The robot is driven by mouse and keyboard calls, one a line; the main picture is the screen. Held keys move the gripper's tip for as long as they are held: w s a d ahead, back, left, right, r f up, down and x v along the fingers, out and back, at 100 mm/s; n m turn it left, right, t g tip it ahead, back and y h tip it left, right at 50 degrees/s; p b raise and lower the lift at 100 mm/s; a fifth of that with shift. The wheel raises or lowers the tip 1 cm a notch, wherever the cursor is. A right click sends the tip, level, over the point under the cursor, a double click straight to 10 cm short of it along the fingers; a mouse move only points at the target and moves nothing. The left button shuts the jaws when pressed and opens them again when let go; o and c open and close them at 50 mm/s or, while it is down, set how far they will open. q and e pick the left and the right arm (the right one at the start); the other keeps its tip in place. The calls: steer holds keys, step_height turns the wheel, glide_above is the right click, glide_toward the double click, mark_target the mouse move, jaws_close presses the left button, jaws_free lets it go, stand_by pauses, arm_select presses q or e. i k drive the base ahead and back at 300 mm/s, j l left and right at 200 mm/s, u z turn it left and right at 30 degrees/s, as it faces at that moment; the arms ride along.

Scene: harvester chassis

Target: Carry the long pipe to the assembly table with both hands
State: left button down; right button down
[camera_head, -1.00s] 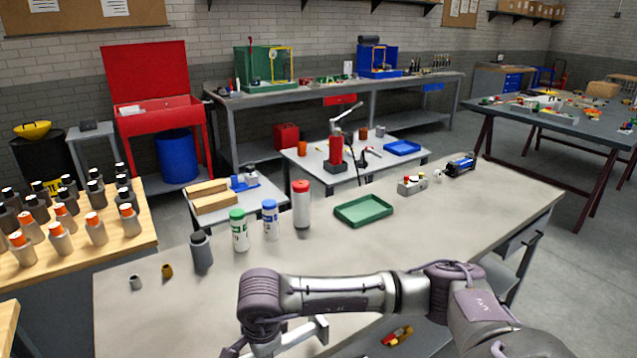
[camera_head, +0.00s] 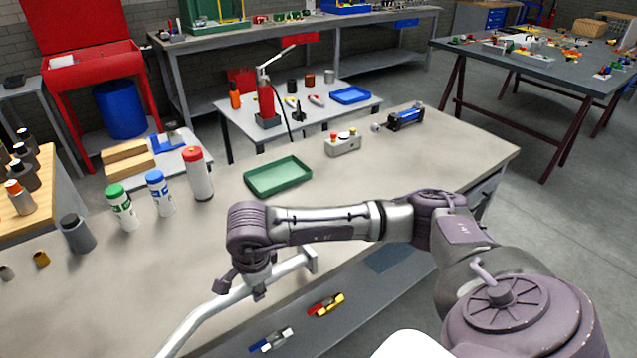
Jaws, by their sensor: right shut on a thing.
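The long pipe (camera_head: 196,320) is silver-grey and bent, with a flange at its right end. Its lower left end runs out of the bottom of the head view. My right gripper (camera_head: 240,288) is shut on the pipe near the flanged end, close to the near edge of the grey workbench. My left gripper is not in view. A dark-topped table (camera_head: 545,68) with several small parts stands at the far right. I cannot tell from the picture which table is the assembly table.
The grey workbench (camera_head: 400,160) bears a green tray (camera_head: 278,176), several bottles on the left, a button box (camera_head: 343,144) and a blue-black device (camera_head: 405,117). A lower shelf holds small coloured tools (camera_head: 326,304). Open floor (camera_head: 570,240) lies to the right.

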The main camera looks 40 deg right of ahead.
mark_target(411, 173)
steer(key=l, duration=3.2)
steer(key=i+l, duration=0.1)
steer(key=l, duration=1.25)
steer(key=i, duration=0.05)
